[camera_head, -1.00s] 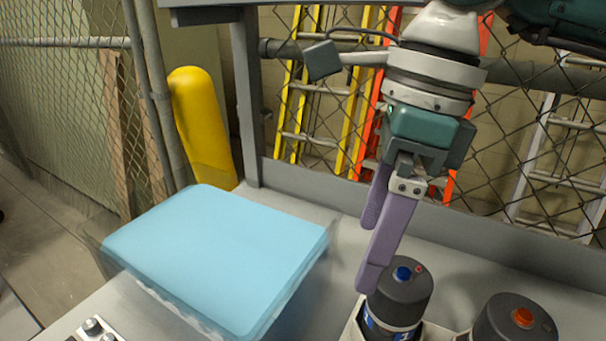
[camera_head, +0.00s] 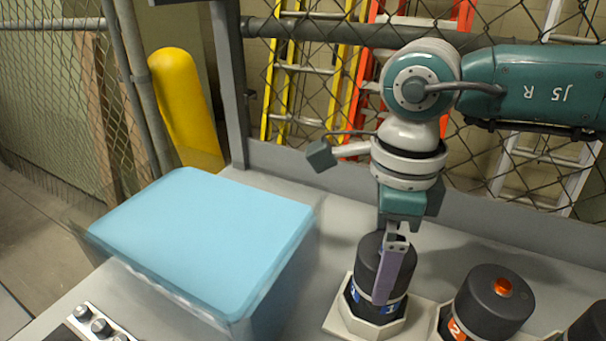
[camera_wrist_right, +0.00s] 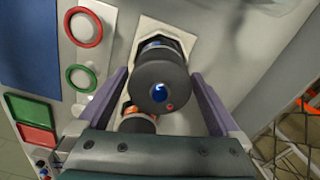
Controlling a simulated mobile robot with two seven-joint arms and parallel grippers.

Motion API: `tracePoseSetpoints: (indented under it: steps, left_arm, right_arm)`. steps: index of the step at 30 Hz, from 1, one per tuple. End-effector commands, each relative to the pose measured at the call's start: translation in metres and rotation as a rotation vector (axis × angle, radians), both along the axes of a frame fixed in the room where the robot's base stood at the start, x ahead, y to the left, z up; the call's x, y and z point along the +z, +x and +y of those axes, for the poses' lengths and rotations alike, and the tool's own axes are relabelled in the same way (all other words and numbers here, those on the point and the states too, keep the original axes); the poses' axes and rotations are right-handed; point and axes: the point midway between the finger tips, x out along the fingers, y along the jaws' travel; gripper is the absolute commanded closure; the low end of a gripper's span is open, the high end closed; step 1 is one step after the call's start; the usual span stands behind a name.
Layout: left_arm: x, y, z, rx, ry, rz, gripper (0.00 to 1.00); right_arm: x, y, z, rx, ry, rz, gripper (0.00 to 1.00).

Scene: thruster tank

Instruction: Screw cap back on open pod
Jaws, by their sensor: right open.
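A pod with a dark cap (camera_head: 371,262) and a blue band stands in a pale octagonal holder (camera_head: 343,320) on the bench. In the right wrist view its dark cap (camera_wrist_right: 160,72) has a blue button on top and lies between my fingers. My right gripper (camera_head: 384,285) points down over this pod. One purple finger is in front of it, and the other is hidden behind it in the head view. The right wrist view shows the fingers apart on either side of the cap, with gaps. My left gripper is not in view.
A second dark pod (camera_head: 490,303) with an orange button stands just right. Part of a third dark pod (camera_head: 592,325) shows at the right edge. A light blue block (camera_head: 205,235) in a clear case sits left, near a panel with knobs (camera_head: 100,326). A fence is behind.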

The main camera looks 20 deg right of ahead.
Motion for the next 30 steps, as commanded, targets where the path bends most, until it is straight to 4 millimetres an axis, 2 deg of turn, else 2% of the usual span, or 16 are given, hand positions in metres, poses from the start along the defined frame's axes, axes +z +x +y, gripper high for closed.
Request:
tracePoseSetpoints:
  steps: [7, 24, 25, 30]
  left_arm:
    - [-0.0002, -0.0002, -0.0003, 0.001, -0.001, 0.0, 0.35]
    - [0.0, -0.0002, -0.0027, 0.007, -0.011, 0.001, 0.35]
    - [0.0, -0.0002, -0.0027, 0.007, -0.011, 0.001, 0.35]
    - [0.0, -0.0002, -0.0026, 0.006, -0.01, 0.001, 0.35]
  right_arm:
    - [-0.0004, 0.0001, 0.0001, 0.0, 0.0, 0.0, 0.02]
    - [0.0001, 0.0002, 0.0001, 0.0, 0.001, -0.001, 0.66]
    - [0.0001, 0.0002, 0.0001, 0.0, 0.001, -0.001, 0.14]
    - [0.0002, 0.0002, 0.0001, 0.0, 0.001, -0.001, 0.33]
